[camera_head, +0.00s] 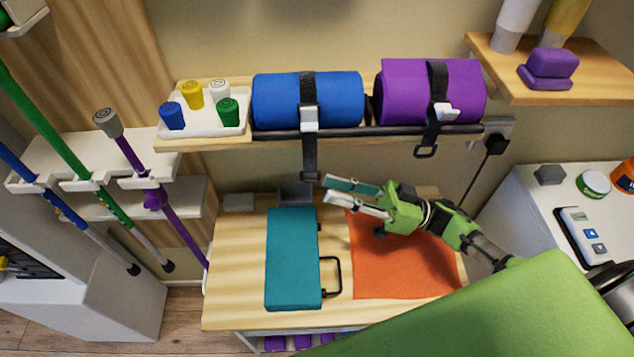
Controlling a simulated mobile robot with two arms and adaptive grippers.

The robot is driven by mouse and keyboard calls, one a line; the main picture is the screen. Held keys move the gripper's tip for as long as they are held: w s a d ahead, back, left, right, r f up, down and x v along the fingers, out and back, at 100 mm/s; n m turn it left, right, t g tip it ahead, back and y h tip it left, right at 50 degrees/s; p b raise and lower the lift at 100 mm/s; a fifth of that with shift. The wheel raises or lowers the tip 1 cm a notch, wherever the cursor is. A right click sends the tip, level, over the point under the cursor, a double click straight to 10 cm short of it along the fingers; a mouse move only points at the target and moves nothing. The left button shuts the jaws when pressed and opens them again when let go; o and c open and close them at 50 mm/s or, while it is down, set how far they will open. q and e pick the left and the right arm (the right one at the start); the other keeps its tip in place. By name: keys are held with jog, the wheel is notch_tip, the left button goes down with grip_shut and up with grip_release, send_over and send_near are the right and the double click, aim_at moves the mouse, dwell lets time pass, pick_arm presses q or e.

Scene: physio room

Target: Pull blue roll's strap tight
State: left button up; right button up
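The blue roll (270,98) lies on the wall shelf, held by a black strap (310,155) around its middle. The strap has a white buckle (309,118), and its tail hangs down over the shelf's front bar to a wider end piece (310,175). My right gripper (328,190) comes in from the right. Its two fingers point left, with a narrow gap between them and nothing seen in it. The fingertips are just right of and slightly below the strap's end; I cannot tell whether they touch it. My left gripper is not in view.
A purple roll (400,92) with its own strap lies right of the blue one. A white tray (206,131) of coloured cups stands left. Below are a teal case (290,262) and an orange cloth (400,272) on a wooden table (235,280). Poles (75,175) stand left.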

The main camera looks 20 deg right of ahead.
jog(key=v, duration=0.6)
jog(key=shift+s+f, duration=0.1)
jog(key=shift+s, duration=0.05)
dwell(0.8)
